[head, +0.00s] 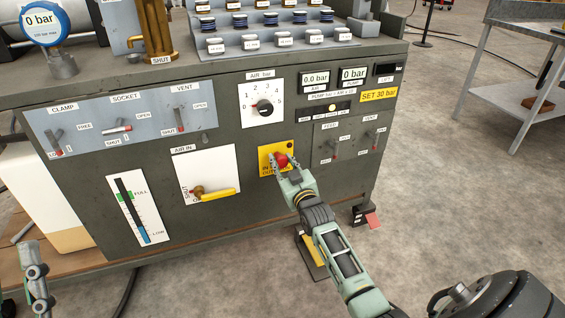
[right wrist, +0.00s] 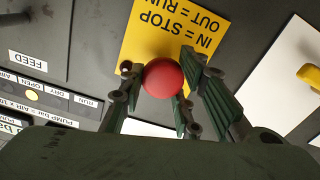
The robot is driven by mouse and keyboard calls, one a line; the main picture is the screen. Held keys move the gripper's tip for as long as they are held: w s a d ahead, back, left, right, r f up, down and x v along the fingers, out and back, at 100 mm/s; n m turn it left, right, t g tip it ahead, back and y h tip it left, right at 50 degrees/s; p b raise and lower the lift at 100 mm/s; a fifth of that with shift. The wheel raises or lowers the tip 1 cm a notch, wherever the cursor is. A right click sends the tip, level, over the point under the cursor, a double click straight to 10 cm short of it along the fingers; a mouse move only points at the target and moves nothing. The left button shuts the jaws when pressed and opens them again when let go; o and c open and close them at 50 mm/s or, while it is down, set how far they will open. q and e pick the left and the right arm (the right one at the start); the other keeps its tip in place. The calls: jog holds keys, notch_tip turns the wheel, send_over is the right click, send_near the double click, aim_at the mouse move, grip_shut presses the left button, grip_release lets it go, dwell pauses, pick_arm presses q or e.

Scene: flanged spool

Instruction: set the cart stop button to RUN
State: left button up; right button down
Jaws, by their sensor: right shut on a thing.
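The cart stop button (head: 281,160) is a red round knob on a yellow plate (head: 264,165) on the cart's front panel. In the right wrist view the red button (right wrist: 163,78) sits between my right gripper's fingers (right wrist: 170,95), and the plate (right wrist: 165,35) reads "IN = STOP, OUT = RUN" upside down. My right gripper (head: 283,166) is shut on the button. Whether the button is in or out cannot be told. At the lower left of the head view, part of my left arm (head: 35,275) shows; its fingers cannot be made out clearly.
A yellow AIR IN lever (head: 217,194) is left of the button. FEED and VENT switches (head: 335,145) are to its right. An AIR dial (head: 264,107) is above. A pedal (head: 373,220) stands on the floor. A metal table (head: 500,60) is at the right.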

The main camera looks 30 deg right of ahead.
jog(key=shift+s+d, duration=0.1)
jog(key=shift+d, duration=0.1)
jog(key=c, duration=1.7)
grip_release()
jog(key=o, duration=0.3)
jog(key=shift+s+d+r, duration=0.1)
jog(key=shift+s, duration=0.15)
jog(key=shift+o, duration=0.2)
jog(key=shift+s+a, duration=0.25)
jog(key=shift+s, duration=0.05)
jog(key=v, duration=1.1)
jog(key=shift+s, duration=0.1)
